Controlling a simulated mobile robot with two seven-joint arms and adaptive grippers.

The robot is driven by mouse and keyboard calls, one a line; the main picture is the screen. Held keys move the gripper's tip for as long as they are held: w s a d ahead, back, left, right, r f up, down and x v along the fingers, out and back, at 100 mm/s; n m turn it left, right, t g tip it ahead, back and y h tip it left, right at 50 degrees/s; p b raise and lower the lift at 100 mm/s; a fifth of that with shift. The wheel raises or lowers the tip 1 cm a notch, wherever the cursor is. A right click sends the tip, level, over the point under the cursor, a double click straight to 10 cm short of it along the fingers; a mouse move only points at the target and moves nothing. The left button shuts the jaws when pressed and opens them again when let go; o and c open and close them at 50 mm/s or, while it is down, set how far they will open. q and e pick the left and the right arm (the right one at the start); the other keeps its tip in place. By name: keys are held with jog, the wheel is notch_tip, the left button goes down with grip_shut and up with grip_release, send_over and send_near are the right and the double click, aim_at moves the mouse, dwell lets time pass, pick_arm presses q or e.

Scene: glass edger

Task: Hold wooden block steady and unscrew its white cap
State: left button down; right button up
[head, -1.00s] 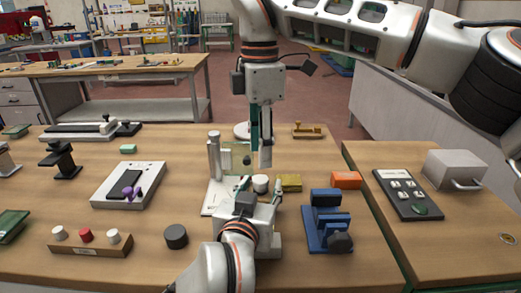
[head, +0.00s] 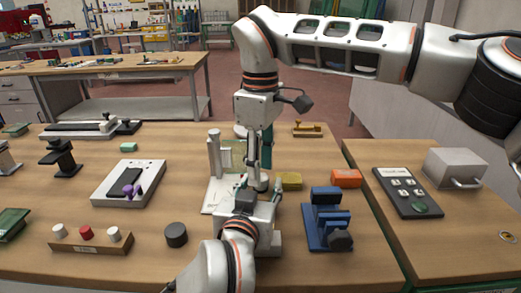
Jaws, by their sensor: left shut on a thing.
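The white cap (head: 262,184) shows as a small pale round top just beyond my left gripper, partly covered. The wooden block under it is hidden behind my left gripper (head: 245,188), which comes in from the front and is shut low over the table. My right gripper (head: 259,176) points straight down from above, with its fingertips at the white cap. I cannot tell whether its fingers touch or grip the cap.
A white plate with an upright metal post (head: 214,155) stands close on the left. A yellow block (head: 290,181), an orange block (head: 345,179) and a blue fixture (head: 326,220) lie to the right. A black knob (head: 176,235) and a button bar (head: 91,244) are at front left.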

aim_at(261, 197)
jog(key=shift+f, duration=1.4)
jog(key=shift+c, duration=0.4)
grip_shut()
jog(key=n, duration=1)
jog(key=shift+o, duration=0.7)
grip_release()
